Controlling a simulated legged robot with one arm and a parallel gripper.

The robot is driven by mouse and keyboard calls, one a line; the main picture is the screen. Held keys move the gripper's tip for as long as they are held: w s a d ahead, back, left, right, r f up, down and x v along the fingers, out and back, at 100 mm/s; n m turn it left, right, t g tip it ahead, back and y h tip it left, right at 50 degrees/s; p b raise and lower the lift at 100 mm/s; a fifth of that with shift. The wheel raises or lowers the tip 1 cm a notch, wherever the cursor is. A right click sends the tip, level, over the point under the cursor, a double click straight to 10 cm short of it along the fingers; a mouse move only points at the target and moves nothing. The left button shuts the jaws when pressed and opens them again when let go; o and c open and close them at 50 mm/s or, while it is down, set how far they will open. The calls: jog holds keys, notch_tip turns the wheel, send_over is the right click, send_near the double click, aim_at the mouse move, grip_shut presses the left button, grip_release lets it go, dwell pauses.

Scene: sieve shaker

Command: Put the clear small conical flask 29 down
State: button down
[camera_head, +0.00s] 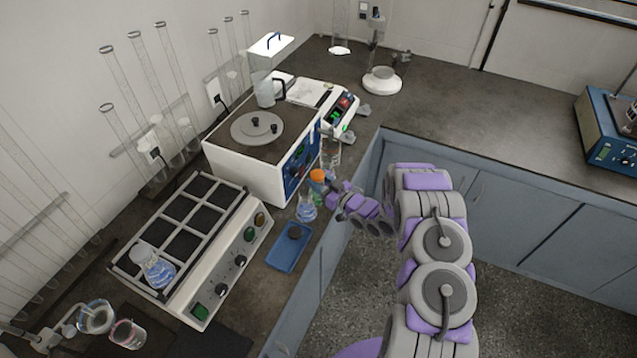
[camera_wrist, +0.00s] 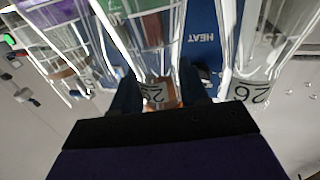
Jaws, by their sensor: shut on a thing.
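My gripper (camera_head: 326,187) is beside the front of the blue-and-white heating unit, above the bench's front edge. In the wrist view its dark fingers (camera_wrist: 157,88) are shut around a clear glass piece with a numbered label (camera_wrist: 153,93), which I take to be small conical flask 29. The digits are upside down and hard to read. In the head view a clear flask with blue graduations (camera_head: 306,209) is just left of my gripper, with an orange top (camera_head: 317,175) close behind it. I cannot tell which of these is held, or whether its base touches the bench.
The heating unit (camera_head: 262,150) stands behind my gripper. A blue tray (camera_head: 290,248) with a dark round item lies in front. A multi-place hotplate (camera_head: 195,250) at the left carries a flask (camera_head: 156,268). Beakers (camera_head: 97,316) stand at the lower left. Another labelled glass piece (camera_wrist: 250,92) is close right in the wrist view.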

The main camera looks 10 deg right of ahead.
jog(key=shift+r+p, duration=0.75)
jog(key=shift+r, duration=4.15)
notch_tip(320, 180, up, 26)
jog(key=w+m+t+h+b, duration=0.1)
jog(key=w+m+t+h, duration=0.2)
jog(key=m+h, duration=0.55)
jog(key=s+f+h, duration=0.1)
jog(key=s+f, duration=0.3)
jog(key=f, duration=0.3)
jog(key=s+f+n+h, duration=0.1)
jog(key=s+f, duration=0.3)
jog(key=f, duration=0.4)
jog(key=shift+s+a+f, duration=0.2)
jog(key=shift+s+f, duration=0.05)
jog(key=shift+s, duration=0.05)
